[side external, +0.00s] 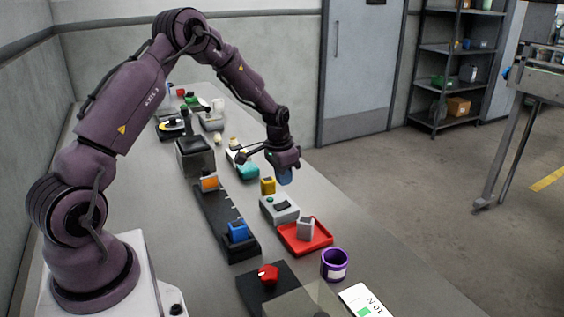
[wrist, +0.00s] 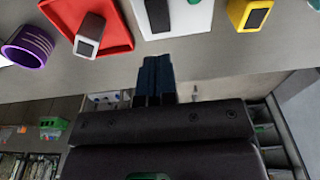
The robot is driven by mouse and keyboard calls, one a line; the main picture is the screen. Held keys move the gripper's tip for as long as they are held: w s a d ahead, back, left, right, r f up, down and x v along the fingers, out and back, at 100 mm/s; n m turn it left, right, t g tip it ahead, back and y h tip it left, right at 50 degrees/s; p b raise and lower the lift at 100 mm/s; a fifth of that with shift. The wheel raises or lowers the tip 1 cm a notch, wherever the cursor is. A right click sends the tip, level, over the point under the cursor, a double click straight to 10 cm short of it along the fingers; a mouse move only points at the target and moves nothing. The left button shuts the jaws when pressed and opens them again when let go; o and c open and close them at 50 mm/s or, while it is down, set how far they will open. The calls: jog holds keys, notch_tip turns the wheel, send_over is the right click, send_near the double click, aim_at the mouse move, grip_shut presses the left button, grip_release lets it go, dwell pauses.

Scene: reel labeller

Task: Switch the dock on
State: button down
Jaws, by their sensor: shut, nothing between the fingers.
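No label marks which thing is the dock. A pale grey device (side external: 270,210) with a dark panel and a small green button stands mid-bench; its white body is at the top of the wrist view (wrist: 197,22). A red knob (side external: 268,273) sits on a black plate (side external: 251,292) at the near end. A long black rail (side external: 216,219) carries an orange block (side external: 209,183) and a blue block (side external: 238,231). My gripper (side external: 285,178) is shut and empty, above the bench beside the yellow block. Its dark fingers (wrist: 155,62) point toward the pale device in the wrist view.
A red tray (side external: 290,244) holds a grey block (side external: 305,228). A purple cup (side external: 335,265), a yellow block (side external: 268,187) and a white card (side external: 366,300) are nearby. A dark box (side external: 195,160) and clutter fill the far bench. The bench's right edge is mostly clear.

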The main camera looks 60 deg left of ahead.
aim_at(287, 202)
jog(key=f, duration=0.6)
jog(key=shift+w+f, duration=0.15)
jog(key=shift+w, duration=0.25)
